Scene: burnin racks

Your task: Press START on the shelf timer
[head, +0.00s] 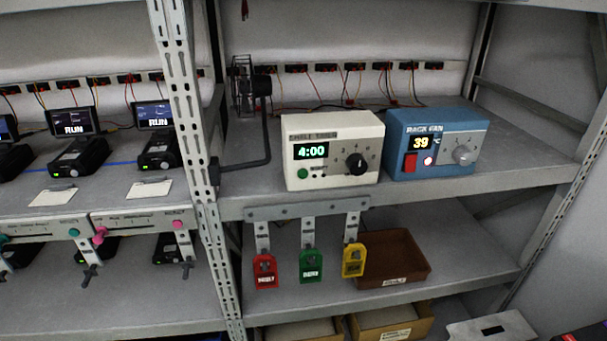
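The shelf timer (333,148) is a cream box standing on the upper shelf in the middle of the head view. Its display (311,151) reads 4:00 in green. A round green button (303,174) sits below the display at the lower left of its face. A black dial (357,164) with marks around it is on the right of its face. The lettering by the button is too small to read. Neither of my grippers shows in the head view.
A blue rack fan box (437,145) reading 39 stands close right of the timer. A metal post (185,120) rises to its left, beside a black bracket (262,130). Red, green (311,267) and yellow tags hang below the shelf edge. A brown tray (395,260) sits lower.

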